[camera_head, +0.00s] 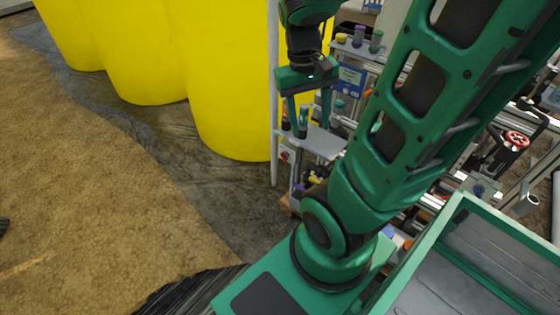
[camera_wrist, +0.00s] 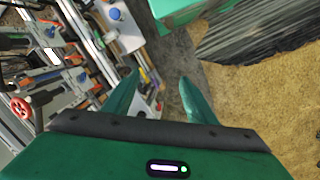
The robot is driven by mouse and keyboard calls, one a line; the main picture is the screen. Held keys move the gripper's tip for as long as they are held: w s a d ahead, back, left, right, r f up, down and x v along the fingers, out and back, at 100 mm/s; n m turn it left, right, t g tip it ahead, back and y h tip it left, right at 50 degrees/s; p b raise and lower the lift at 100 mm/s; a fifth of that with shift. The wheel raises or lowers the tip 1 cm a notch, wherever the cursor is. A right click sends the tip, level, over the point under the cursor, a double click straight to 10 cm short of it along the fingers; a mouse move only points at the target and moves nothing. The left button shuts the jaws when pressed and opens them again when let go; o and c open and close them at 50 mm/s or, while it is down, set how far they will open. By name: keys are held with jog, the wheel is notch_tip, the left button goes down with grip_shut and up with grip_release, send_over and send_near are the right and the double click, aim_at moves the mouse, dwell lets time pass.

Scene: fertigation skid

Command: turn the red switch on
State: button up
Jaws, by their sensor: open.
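A small red knob, likely the red switch (camera_head: 284,156), shows on a pale box beside the grey post in the head view, below the shelf. It is too small to tell which way it is turned. My gripper (camera_head: 308,119) points down above and slightly right of it, apart from it. In the wrist view my gripper (camera_wrist: 159,77) has its two green fingers spread, with nothing between them.
Large yellow tanks (camera_head: 225,75) stand left of the grey post (camera_head: 273,90). A shelf (camera_head: 320,142) and bottles (camera_head: 359,36) are close to my gripper. A red handwheel (camera_head: 516,139) is at the right among pipework. Bare ground (camera_head: 80,180) lies open at left.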

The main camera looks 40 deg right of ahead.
aim_at(283, 158)
jog(key=w+d+f+n+g+h, duration=0.2)
jog(key=w+f+n+h, duration=0.15)
jog(key=w+f, duration=0.55)
jog(key=w+d+f+n+g+h, duration=0.1)
jog(key=w+d+f+n+h, duration=0.2)
jog(key=w+f, duration=0.7)
jog(key=w+a+f+n+t+h, duration=0.15)
jog(key=f+n+t+h, duration=0.3)
jog(key=f, duration=0.75)
jog(key=w+f+n+t+h, duration=0.25)
jog(key=f+n+h, duration=0.35)
jog(key=f, duration=0.6)
jog(key=d, duration=1)
jog(key=shift+w, duration=0.35)
jog(key=shift+c, duration=0.7)
jog(key=shift+m, duration=0.3)
jog(key=c, duration=0.9)
